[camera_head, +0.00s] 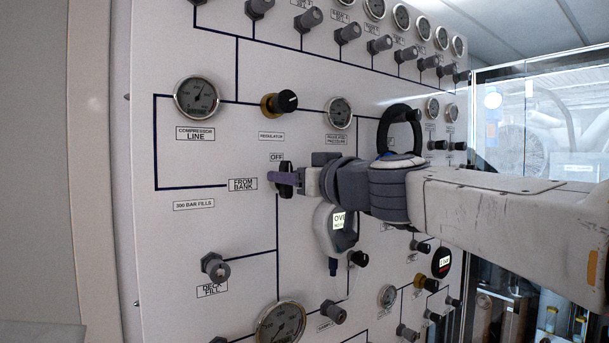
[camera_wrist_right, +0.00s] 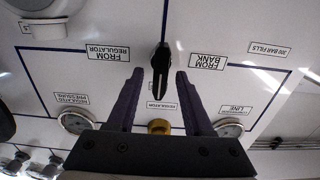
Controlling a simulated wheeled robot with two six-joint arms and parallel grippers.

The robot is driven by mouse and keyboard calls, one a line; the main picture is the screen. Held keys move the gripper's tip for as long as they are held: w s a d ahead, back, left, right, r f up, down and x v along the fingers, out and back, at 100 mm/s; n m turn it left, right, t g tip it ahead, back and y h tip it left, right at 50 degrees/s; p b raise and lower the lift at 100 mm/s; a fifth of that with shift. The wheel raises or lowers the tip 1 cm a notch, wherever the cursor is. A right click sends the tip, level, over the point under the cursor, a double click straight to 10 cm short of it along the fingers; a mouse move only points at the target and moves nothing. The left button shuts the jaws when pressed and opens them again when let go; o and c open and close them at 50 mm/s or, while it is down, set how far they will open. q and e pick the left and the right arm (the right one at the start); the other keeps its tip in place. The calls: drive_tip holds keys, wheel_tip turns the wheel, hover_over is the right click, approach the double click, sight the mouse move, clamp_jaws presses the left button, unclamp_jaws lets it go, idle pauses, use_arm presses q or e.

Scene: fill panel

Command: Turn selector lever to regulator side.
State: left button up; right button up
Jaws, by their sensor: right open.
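The black selector lever (camera_head: 286,190) stands out from the white panel under the OFF label. In the right wrist view, which shows the panel upside down, the lever (camera_wrist_right: 161,60) lies nearly in line with the picture's vertical. It sits between the FROM REGULATOR label (camera_wrist_right: 109,52) and the FROM BANK label (camera_wrist_right: 208,62). My right gripper (camera_head: 282,178) is at the lever. In the wrist view its two purple fingers (camera_wrist_right: 160,73) are spread, one on each side of the lever, with gaps showing. The FROM REGULATOR label is hidden behind my arm in the head view. My left gripper is not in view.
A black and brass regulator knob (camera_head: 280,103) and the compressor line gauge (camera_head: 197,97) are above the lever. A deck fill fitting (camera_head: 215,267) and a large gauge (camera_head: 281,323) are below. A glass-sided cabinet (camera_head: 540,120) stands at the right.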

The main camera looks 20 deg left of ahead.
clamp_jaws()
drive_tip(key=shift+m, duration=0.3)
drive_tip(key=m+b, duration=0.1)
drive_tip(key=m, duration=0.4)
drive_tip(key=f+m+b, duration=0.1)
drive_tip(key=m, duration=0.5)
drive_tip(key=w+d+m+b, duration=0.1)
drive_tip(key=m+b, duration=0.1)
drive_tip(key=m, duration=0.4)
drive_tip(key=shift+f, duration=0.3)
drive_tip(key=shift+w+m, duration=0.1)
drive_tip(key=shift+m, duration=0.2)
unclamp_jaws()
